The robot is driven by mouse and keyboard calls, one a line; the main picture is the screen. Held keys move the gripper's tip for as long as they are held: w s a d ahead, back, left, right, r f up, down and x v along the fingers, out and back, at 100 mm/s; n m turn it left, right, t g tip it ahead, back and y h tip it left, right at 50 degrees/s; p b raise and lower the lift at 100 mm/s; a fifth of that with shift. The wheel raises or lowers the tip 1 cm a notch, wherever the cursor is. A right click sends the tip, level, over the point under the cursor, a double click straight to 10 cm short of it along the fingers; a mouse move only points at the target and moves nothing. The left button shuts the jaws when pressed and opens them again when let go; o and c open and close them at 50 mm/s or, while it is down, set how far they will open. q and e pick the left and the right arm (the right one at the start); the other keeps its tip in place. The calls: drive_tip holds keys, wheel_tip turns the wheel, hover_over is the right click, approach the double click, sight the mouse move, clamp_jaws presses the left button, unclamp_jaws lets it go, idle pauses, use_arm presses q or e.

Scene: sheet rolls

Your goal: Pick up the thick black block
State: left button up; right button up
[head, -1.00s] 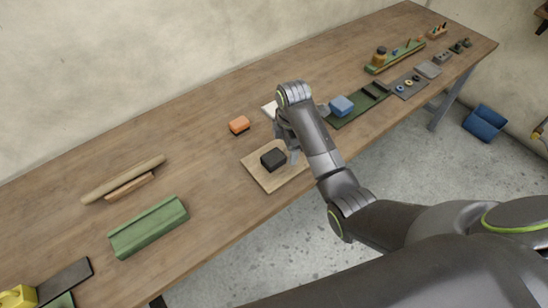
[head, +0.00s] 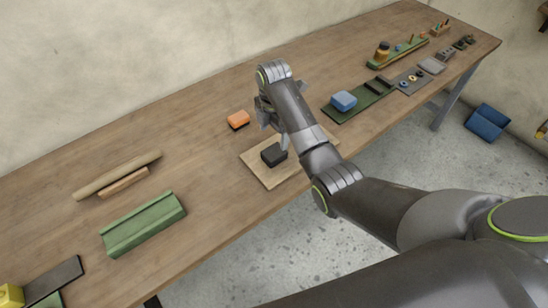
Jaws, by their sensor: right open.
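The thick black block (head: 273,154) lies on a light wooden board (head: 264,176) near the front edge of the workbench. My right gripper (head: 272,132) hangs above and just behind the block, its fingers pointing down. It is open, and one finger shows close to the block's right side. The forearm hides part of the gripper and the right part of the board. I cannot tell whether a finger touches the block. My left gripper is not in view.
A green tray (head: 356,107) with a blue block (head: 343,101) is to the right. A green channel (head: 143,224) and a wooden roll (head: 118,175) lie to the left. Bare bench (head: 205,180) separates them from the board.

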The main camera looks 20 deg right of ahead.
sight(273, 152)
wheel_tip(273, 152, down, 9)
drive_tip(key=shift+s+a+f+p, duration=0.1)
drive_tip(key=shift+a+p, duration=0.05)
drive_tip(key=shift+p, duration=0.25)
drive_tip(key=shift+c, duration=0.3)
drive_tip(key=c, duration=1.1)
drive_tip(key=shift+o, duration=0.2)
wheel_tip(273, 152, up, 10)
drive_tip(key=shift+f, duration=0.2)
drive_tip(key=shift+r, duration=0.35)
